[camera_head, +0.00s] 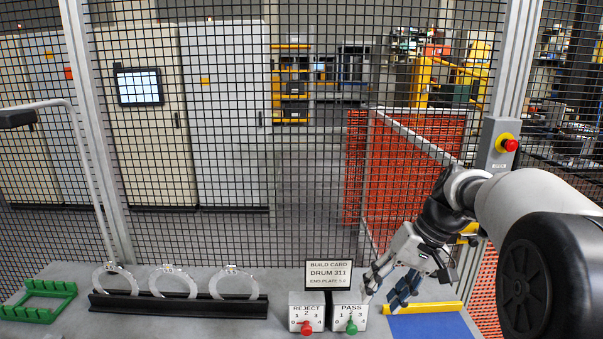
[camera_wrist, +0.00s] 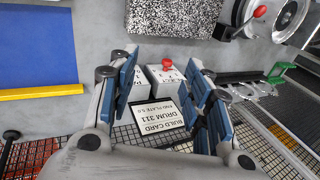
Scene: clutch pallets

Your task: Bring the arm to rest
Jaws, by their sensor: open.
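My gripper (camera_head: 382,294) is on the right in the head view, its fingers pointing down beside the PASS box (camera_head: 348,310). The fingers are apart and nothing shows between them. In the wrist view my gripper (camera_wrist: 162,66) has its blue-padded fingers spread either side of the view of the build card (camera_wrist: 160,122) and the white boxes. My arm comes in from the right edge in the head view, bent at the wrist. I cannot tell whether a finger touches the PASS box.
The REJECT box (camera_head: 306,314) has a red knob; PASS has a green one. The build card (camera_head: 328,273) stands behind them. A black rack (camera_head: 180,305) holds clear rings. A green rack (camera_head: 38,300) is far left. A blue mat (camera_head: 430,327) lies right. Mesh fencing (camera_head: 230,160) stands behind.

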